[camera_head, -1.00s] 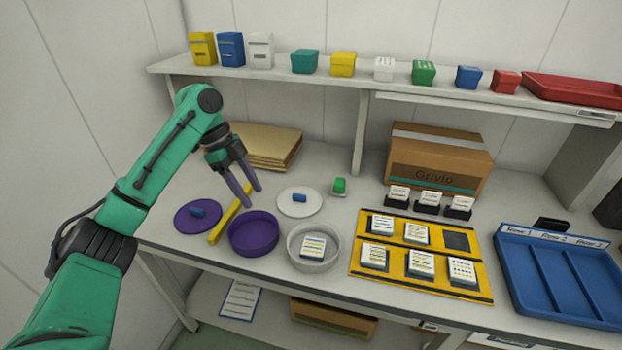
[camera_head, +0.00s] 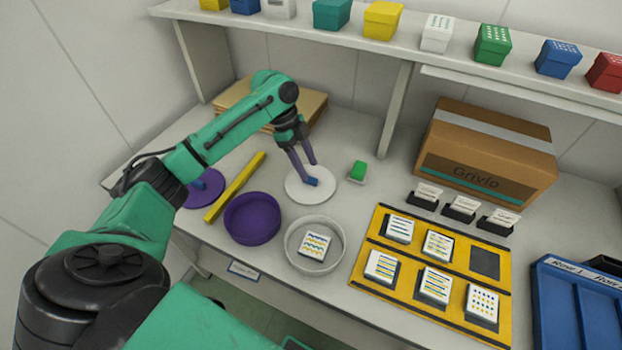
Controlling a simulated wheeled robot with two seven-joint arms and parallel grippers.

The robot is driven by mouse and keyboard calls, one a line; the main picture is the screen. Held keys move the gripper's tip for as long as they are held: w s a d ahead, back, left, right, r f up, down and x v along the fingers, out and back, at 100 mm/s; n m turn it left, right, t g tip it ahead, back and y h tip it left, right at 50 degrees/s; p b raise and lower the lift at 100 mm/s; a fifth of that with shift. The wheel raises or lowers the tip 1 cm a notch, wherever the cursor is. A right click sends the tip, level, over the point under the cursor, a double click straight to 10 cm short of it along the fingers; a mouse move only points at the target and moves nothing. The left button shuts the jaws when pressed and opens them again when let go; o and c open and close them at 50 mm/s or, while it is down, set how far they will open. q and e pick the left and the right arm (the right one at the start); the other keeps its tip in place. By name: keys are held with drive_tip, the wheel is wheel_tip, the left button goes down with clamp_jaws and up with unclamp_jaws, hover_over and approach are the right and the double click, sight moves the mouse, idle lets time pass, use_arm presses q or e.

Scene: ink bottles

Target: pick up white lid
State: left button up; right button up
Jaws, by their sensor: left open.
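The white lid (camera_head: 299,196) is a flat round disc with a small blue knob (camera_head: 312,181), lying on the table. My left gripper (camera_head: 312,174) is open, its purple fingers pointing down over the lid at the knob. One fingertip hides part of the knob's surroundings, and I cannot tell whether the fingers touch it. My right gripper does not show.
A purple bowl (camera_head: 252,219) and a white bowl (camera_head: 339,229) holding a card block (camera_head: 314,245) stand in front of the lid. A yellow bar (camera_head: 236,187) and a purple lid (camera_head: 203,190) lie to the left. A green block (camera_head: 358,169) sits close on the right.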

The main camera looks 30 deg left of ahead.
sight(314, 179)
use_arm(q)
drive_tip(key=shift+p+x, duration=0.4)
drive_tip(key=shift+x, duration=1.6)
drive_tip(key=shift+s+d, duration=0.1)
clamp_jaws()
drive_tip(key=shift+r, duration=0.1)
